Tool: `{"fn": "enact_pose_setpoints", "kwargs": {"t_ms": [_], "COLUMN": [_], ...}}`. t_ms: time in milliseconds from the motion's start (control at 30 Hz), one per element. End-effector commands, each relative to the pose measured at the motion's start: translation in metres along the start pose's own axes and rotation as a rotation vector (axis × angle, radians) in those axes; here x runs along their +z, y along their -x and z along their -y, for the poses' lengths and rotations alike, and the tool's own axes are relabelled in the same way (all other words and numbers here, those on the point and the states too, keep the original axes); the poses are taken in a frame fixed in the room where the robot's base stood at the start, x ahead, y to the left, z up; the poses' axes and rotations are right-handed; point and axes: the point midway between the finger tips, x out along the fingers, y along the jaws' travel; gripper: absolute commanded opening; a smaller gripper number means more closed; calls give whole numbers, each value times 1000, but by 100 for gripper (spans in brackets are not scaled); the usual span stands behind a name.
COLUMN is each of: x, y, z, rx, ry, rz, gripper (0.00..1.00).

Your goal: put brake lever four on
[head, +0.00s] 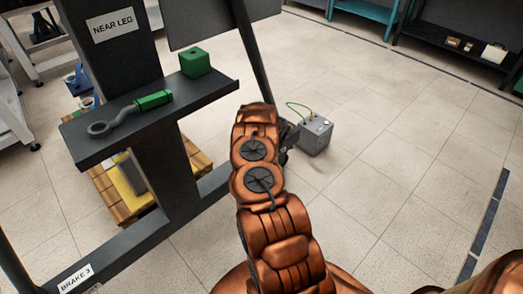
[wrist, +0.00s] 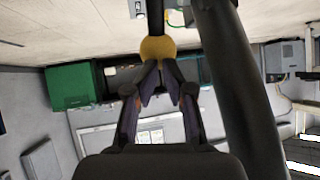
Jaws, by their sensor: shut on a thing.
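In the wrist view my gripper (wrist: 160,72) is shut on a round yellow knob (wrist: 158,48), at the top centre between the fingertips. In the head view my copper arm hides the knob and most of my gripper. A white label reading BRAKE 3 (head: 76,278) is on the dark frame's low beam at bottom left. No label for brake four shows.
A dark slanting post (wrist: 238,85) stands close right of my gripper. In the head view, a shelf (head: 215,92) holds a green-handled wrench (head: 152,101) and a green block (head: 196,63). A grey box (head: 315,134) with a green cable is on the floor.

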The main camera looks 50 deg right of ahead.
Motion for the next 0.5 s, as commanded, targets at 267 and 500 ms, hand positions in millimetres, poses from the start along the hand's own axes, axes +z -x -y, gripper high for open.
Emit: {"fn": "enact_pose_setpoints", "kwargs": {"t_ms": [267, 500], "x": [-20, -40], "y": [6, 26], "z": [-3, 5], "rx": [7, -1], "ry": [-9, -6], "rz": [-15, -9], "gripper": [0, 0]}}
